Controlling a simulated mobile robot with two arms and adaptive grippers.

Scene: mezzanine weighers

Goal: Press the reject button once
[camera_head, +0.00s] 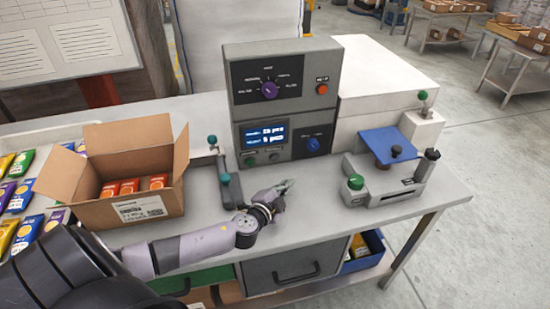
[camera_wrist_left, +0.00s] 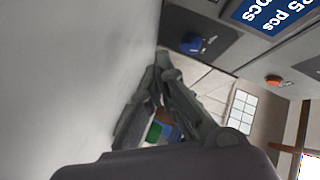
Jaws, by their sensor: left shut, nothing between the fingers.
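A grey control box (camera_head: 281,100) stands at the back of the bench. Its upper panel has a purple knob (camera_head: 269,90) and an orange-red button (camera_head: 322,89) with a small label too small to read surely. Its lower panel has a lit display, two small buttons below it (camera_head: 249,162) and a blue knob (camera_head: 313,145). My left gripper (camera_head: 288,184) is shut and empty, over the bench in front of the box, apart from every button. In the left wrist view its fingertips (camera_wrist_left: 163,62) meet; the blue knob (camera_wrist_left: 193,43) and orange-red button (camera_wrist_left: 273,80) show beyond.
An open cardboard box (camera_head: 120,200) with orange packs stands to the left, beside a tray of colourful packets. A lever with teal knobs (camera_head: 229,185) stands close left of my gripper. A device with a blue plate (camera_head: 388,144) and green knob is at the right.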

